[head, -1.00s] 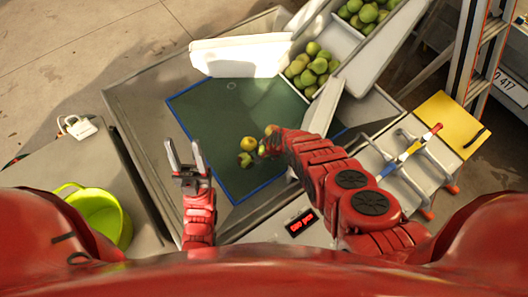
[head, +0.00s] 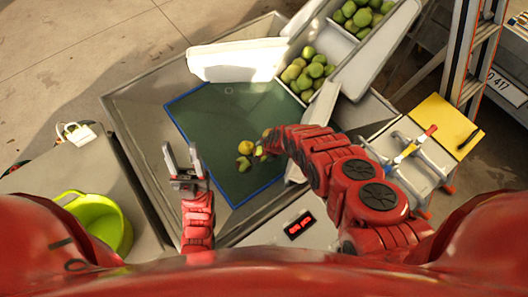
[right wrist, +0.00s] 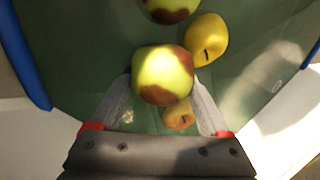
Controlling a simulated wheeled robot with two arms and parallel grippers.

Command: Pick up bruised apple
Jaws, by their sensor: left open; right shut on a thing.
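A yellow-green apple with brown bruised patches (right wrist: 163,75) sits between the fingertips of my right gripper (right wrist: 162,85), which is shut on it. In the head view my right gripper (head: 262,150) is low over the green mat (head: 215,120), its fingers largely hidden by my forearm. Another brown-patched apple (right wrist: 170,8) shows at the top edge of the right wrist view. A yellow apple (right wrist: 206,40) lies beside it. A smaller-looking reddish-yellow apple (right wrist: 178,115) shows behind the held one, between the fingers.
A white chute (head: 306,72) with green apples stands at the back right, beside a white panel (head: 236,60). A green bucket (head: 100,222) is at the lower left. A red display (head: 299,225) is near the front. The mat's far part is clear.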

